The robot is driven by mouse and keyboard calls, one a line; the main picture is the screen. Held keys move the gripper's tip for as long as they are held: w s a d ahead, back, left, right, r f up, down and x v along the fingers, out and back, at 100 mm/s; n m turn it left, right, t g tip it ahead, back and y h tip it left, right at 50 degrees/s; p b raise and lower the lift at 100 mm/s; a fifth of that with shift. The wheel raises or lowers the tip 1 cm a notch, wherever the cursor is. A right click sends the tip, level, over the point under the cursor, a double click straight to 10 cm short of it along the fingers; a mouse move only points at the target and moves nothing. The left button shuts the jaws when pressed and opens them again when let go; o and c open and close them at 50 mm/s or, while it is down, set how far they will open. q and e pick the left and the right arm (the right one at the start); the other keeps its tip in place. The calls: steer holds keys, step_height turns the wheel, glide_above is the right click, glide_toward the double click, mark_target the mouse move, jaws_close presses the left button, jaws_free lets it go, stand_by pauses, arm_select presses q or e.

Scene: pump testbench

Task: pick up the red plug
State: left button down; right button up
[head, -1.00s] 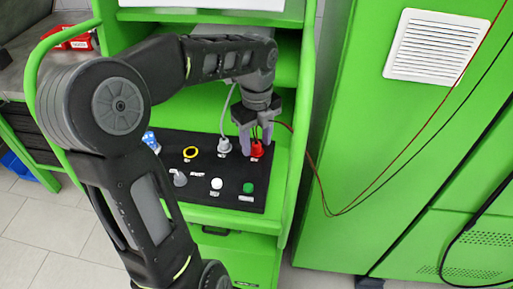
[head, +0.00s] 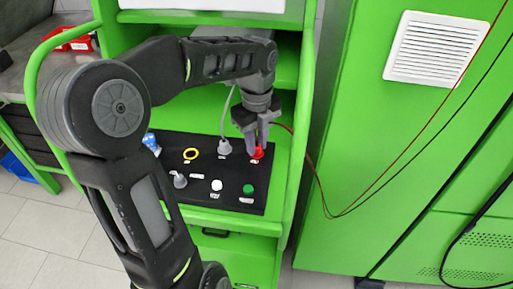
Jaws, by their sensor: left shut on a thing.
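The red plug (head: 258,152) is at the right back of the black panel (head: 220,199). My right gripper is not in view.
A grey plug with a cable (head: 224,147) stands just left of the red plug.

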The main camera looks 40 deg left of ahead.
mark_target(257, 145)
arm_select(q)
step_height(257, 145, up, 8)
steer(key=shift+f, duration=0.15)
step_height(257, 145, up, 2)
steer(key=shift+r+p, duration=0.25)
steer(key=shift+p, duration=0.8)
steer(key=shift+f, duration=0.1)
